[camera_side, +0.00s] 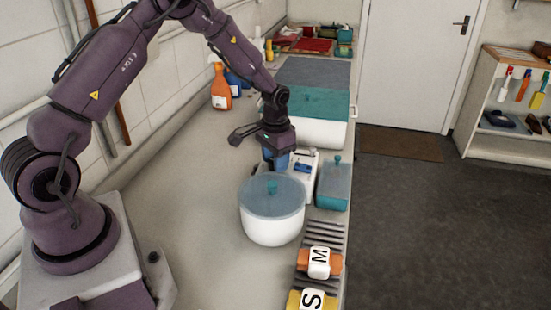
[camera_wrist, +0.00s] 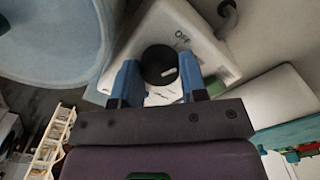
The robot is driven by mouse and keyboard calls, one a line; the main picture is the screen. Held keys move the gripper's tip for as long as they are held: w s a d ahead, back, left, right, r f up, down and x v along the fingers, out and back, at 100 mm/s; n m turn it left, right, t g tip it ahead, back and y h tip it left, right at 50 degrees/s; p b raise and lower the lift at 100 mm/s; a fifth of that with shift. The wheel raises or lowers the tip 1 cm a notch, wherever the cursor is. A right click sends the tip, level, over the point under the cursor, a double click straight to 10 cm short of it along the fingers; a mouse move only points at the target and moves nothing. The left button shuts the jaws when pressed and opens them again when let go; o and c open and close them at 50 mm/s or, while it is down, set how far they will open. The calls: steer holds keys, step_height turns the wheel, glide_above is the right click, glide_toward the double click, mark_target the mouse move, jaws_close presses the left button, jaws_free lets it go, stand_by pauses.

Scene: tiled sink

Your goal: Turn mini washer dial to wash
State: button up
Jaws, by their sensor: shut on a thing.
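The mini washer has a round white tub (camera_side: 272,228) with a translucent blue lid, and a white control housing (camera_side: 303,175) just behind it. In the wrist view the housing (camera_wrist: 150,30) carries a round black dial (camera_wrist: 158,60) with a short white mark on its lower right part. The label "OFF" is printed to the dial's upper right; lettering below the dial is partly hidden and unreadable. My gripper (camera_wrist: 160,76) has its blue fingers on either side of the dial and is shut on it. In the side view my gripper (camera_side: 277,161) points down over the housing.
A teal lidded box (camera_side: 334,187) stands right of the housing. A larger white box (camera_side: 322,134) with a teal top is behind. Orange and blue spray bottles (camera_side: 220,88) stand near the wall. Blocks marked M (camera_side: 319,262) and S lie in front. The counter's left is clear.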

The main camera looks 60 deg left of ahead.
steer(key=shift+m, duration=2.2)
steer(key=shift+r, duration=0.1)
steer(key=o, duration=0.6)
steer(key=shift+o, duration=0.2)
step_height(320, 180, up, 13)
